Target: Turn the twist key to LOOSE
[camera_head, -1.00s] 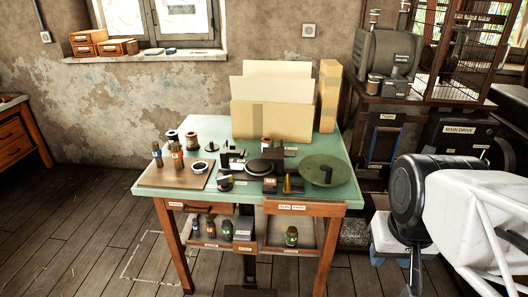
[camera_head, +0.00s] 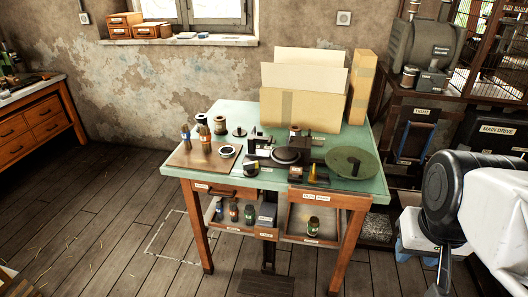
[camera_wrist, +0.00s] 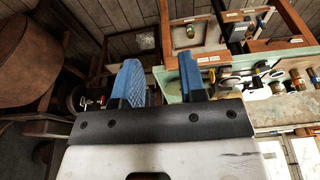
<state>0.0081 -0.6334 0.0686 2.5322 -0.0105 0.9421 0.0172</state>
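A green-topped worktable (camera_head: 240,109) stands in the middle of the head view. A small press-like device with a round black disc (camera_head: 286,155) sits near its front edge, beside a yellow cone-shaped piece (camera_head: 313,172) and a flat green disc (camera_head: 349,162). I cannot pick out the twist key or read a LOOSE mark; both are too small or hidden. My gripper (camera_wrist: 160,82) shows in the wrist view with two blue fingers apart and nothing between them. It is apart from the table, whose green edge (camera_wrist: 165,83) shows beyond it. In the head view my fingers are not visible.
Spools, small bottles and a brown board (camera_head: 190,158) occupy the table's left. Cardboard sheets (camera_head: 300,105) stand at its back. Open drawers (camera_head: 312,218) hang below. A MAIN DRIVE cabinet (camera_head: 495,135) stands right. A wooden drawer chest (camera_head: 45,115) stands left.

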